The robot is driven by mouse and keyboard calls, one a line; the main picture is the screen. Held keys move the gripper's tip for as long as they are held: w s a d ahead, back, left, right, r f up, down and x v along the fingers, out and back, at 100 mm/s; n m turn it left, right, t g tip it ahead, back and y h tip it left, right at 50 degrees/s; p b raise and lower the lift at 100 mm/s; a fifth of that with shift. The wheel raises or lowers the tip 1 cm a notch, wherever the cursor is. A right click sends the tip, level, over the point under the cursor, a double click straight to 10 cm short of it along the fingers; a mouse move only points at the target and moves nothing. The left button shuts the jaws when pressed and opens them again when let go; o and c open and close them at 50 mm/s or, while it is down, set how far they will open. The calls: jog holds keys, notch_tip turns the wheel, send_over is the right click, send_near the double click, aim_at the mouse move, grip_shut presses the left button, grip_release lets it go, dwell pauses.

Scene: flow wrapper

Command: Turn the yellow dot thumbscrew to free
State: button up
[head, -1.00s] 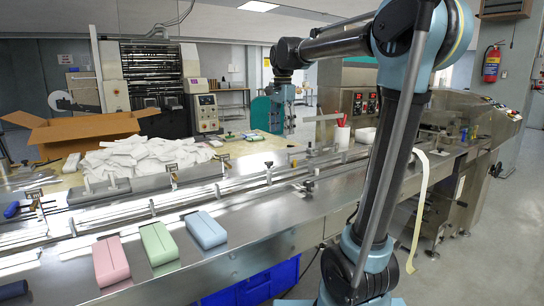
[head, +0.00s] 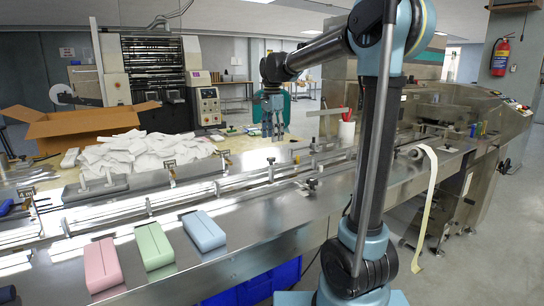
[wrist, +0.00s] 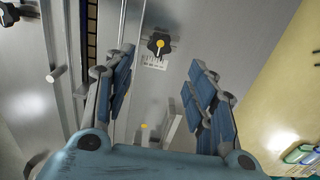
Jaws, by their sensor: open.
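The thumbscrew with the yellow dot (wrist: 158,45) shows in the wrist view as a black lobed knob with a yellow centre. It sits on a metal surface beside a small white scale plate (wrist: 153,62). My gripper (wrist: 163,64) is open in that view, its blue-padded fingers on either side of the knob's line. The knob lies beyond the fingertips, between them in the picture, and nothing is held. In the head view my gripper (head: 273,132) points down over the far side of the machine. I cannot make out the thumbscrew there.
A metal rod and rail (wrist: 58,73) run left of the knob in the wrist view. A second yellow spot (wrist: 145,126) shows low between the fingers. The conveyor (head: 262,225) carries pink, green and blue packs.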

aim_at(271, 161)
notch_tip(271, 161, down, 9)
jog(key=shift+r, duration=0.2)
dwell(0.3)
jog(key=c, duration=1.1)
